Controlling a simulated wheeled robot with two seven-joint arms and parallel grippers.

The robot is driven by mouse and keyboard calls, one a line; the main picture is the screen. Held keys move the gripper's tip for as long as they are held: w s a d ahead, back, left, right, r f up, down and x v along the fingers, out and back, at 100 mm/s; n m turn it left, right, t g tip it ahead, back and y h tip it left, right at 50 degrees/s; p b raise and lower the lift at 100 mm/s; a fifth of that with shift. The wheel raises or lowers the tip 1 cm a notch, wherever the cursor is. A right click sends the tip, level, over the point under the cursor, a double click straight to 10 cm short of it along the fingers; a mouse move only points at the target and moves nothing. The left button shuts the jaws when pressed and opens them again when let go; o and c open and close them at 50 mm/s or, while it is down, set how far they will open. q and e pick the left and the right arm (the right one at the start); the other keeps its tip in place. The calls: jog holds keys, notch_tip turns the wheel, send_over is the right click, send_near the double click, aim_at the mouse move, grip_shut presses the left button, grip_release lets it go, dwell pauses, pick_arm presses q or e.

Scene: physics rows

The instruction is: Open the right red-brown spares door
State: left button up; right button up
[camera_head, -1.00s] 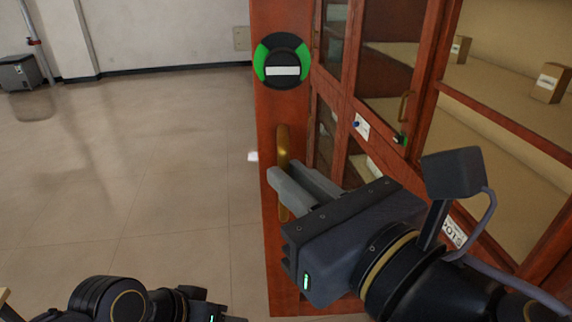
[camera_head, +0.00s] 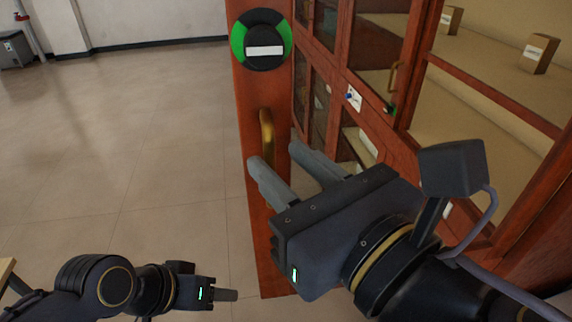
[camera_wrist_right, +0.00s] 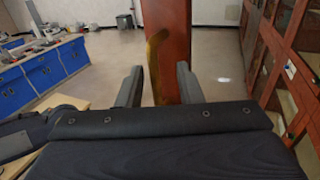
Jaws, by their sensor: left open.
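The red-brown door (camera_head: 275,235) stands in the middle of the head view, with a green-and-black round badge (camera_head: 262,40) near its top. Its brass handle (camera_head: 266,135) is below the badge. My right gripper (camera_head: 280,165) is open just below and in front of the handle. In the right wrist view the handle (camera_wrist_right: 155,60) shows between the spread fingers (camera_wrist_right: 158,83), with the door (camera_wrist_right: 168,45) behind; I see no clear contact. My left gripper (camera_head: 226,295) is low at the left, open and apart from the door; its finger gap is hard to see.
Open floor (camera_head: 120,150) lies left of the door. Blue cabinets (camera_wrist_right: 40,75) stand at the left of the right wrist view.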

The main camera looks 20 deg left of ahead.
jog(key=shift+s, duration=0.1)
jog(key=p+v, duration=0.2)
jog(key=v, duration=0.5)
jog(key=shift+s+d, duration=0.25)
jog(key=w+d+f+m+g+h, duration=0.1)
jog(key=w+d+f+m+h, duration=0.55)
jog(key=m, duration=0.55)
jog(key=w+d+f+m+h, duration=0.35)
jog(key=d+f+m, duration=0.5)
jog(key=m, duration=0.35)
jog(key=s+d+f+m+g, duration=0.2)
jog(key=f+m, duration=0.4)
jog(key=m, duration=0.5)
jog(key=s+d+f+m+g, duration=0.3)
jog(key=f+m, duration=0.3)
jog(key=m, duration=0.6)
jog(key=shift+s+d+f, duration=0.35)
jog(key=shift+s+d, duration=0.1)
jog(key=shift+d, duration=0.45)
